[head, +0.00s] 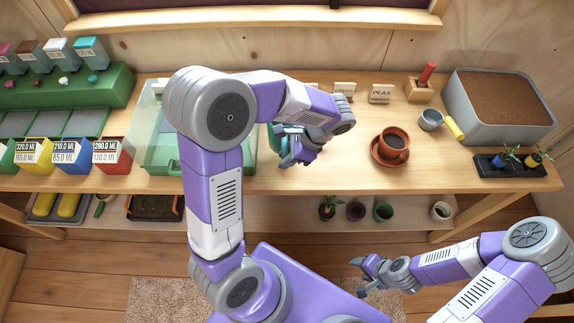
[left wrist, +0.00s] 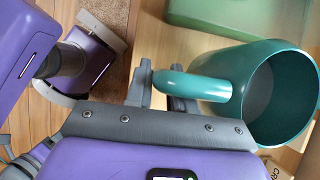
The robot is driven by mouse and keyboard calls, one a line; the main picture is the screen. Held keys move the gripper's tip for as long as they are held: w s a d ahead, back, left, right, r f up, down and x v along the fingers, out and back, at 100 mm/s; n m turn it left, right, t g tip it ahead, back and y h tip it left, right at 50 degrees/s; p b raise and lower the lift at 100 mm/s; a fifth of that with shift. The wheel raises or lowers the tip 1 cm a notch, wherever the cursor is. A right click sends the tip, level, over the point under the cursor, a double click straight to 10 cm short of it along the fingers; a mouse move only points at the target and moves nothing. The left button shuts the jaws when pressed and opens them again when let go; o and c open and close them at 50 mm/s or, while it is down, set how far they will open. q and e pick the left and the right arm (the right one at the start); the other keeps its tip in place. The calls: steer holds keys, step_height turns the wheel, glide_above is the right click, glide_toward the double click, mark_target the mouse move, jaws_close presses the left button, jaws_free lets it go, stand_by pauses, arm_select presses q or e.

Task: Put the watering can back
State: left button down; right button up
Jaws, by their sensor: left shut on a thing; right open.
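The teal watering can (left wrist: 275,100) fills the right of the left wrist view, its round open mouth facing the camera. My left gripper (left wrist: 160,84) is shut on its handle (left wrist: 205,86). In the head view my left gripper (head: 296,156) is over the workbench near its front edge, and the can shows only as teal parts (head: 287,131) behind the gripper and arm. I cannot tell whether the can touches the bench. My right gripper (head: 370,272) is open and empty in front of the bench, low at the right.
A translucent green tray (head: 157,158) lies left of the can, partly behind my arm. Bare bench lies between can and saucer.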

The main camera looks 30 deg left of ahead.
arm_select(q)
steer(key=shift+f+b, duration=0.65)
steer(key=shift+f, duration=1.85)
steer(key=shift+f, duration=0.15)
steer(key=c, duration=1)
jaws_free()
steer(key=shift+o, duration=0.2)
steer(key=shift+d+r, duration=0.1)
steer(key=shift+r, duration=0.25)
steer(key=p+v, duration=0.3)
steer(key=v, duration=0.8)
steer(key=shift+d+r, duration=0.15)
steer(key=shift+r, duration=0.05)
